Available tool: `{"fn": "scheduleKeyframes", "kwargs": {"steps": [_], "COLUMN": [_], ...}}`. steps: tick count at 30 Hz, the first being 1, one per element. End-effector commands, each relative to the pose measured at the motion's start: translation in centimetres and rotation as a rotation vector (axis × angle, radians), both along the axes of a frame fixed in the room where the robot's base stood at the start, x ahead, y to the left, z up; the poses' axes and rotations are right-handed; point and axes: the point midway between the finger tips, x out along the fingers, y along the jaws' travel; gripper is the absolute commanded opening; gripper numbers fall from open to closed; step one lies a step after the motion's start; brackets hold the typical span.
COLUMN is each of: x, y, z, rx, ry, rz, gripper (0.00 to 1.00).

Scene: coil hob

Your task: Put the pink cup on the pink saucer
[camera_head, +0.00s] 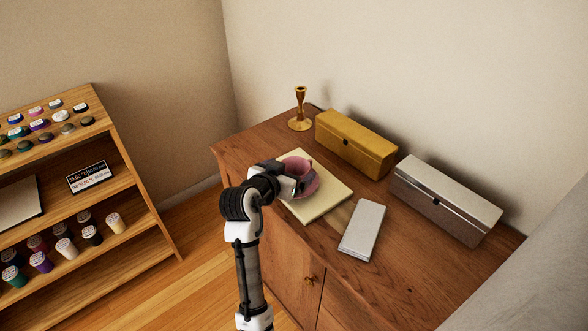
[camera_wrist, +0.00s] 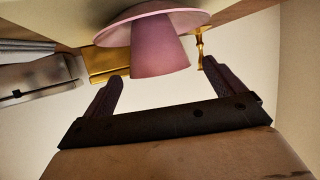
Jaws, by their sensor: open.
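The pink cup (camera_wrist: 158,45) stands on the pink saucer (camera_wrist: 192,17) in the wrist view, which shows the scene upside down. The cup looks upright and about central on the saucer. In the head view the cup (camera_head: 296,163) and saucer (camera_head: 314,186) are partly hidden behind my gripper (camera_head: 296,180). My gripper also shows in the wrist view (camera_wrist: 162,74), open, with its two dark fingers apart on either side of the cup's rim end. I see no finger touching the cup. The saucer lies on a cream book or board (camera_head: 330,200).
On the wooden cabinet (camera_head: 385,250) are a gold candlestick (camera_head: 300,110), a gold box (camera_head: 355,145), a silver box (camera_head: 445,200) and a flat pale slab (camera_head: 363,228). A shelf (camera_head: 120,150) with several small jars stands at the left. The cabinet's front strip is clear.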

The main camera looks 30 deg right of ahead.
Motion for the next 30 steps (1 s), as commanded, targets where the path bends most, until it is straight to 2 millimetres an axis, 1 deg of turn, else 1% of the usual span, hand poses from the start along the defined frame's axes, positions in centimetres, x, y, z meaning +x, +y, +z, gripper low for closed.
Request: {"fn": "scheduleKeyframes", "kwargs": {"steps": [1, 3, 6, 10, 15, 22, 24, 26, 29, 30], "x": [-0.5, -1.2, -2.2, -3.1, -3.8, -3.9, -3.5, -2.7, -0.1, 1.2], "y": [1.1, 2.3, 3.9, 5.5, 6.5, 6.6, 6.9, 7.8, 11.1, 13.1], "z": [0.3, 0.9, 1.7, 2.5, 3.1, 3.2, 3.4, 4.0, 6.3, 7.7], "rx": [-0.001, -0.001, -0.001, -0.002, 0.001, 0.000, -0.005, -0.021, -0.076, -0.106], "ry": [-0.004, -0.004, -0.004, -0.003, -0.002, -0.001, -0.007, -0.024, -0.087, -0.126], "rz": [0.004, 0.003, 0.003, 0.002, 0.000, 0.000, 0.014, 0.051, 0.180, 0.250], "gripper": [0.94, 0.94, 0.94, 0.94, 0.94, 0.94, 0.94, 0.94, 0.94, 0.94]}}
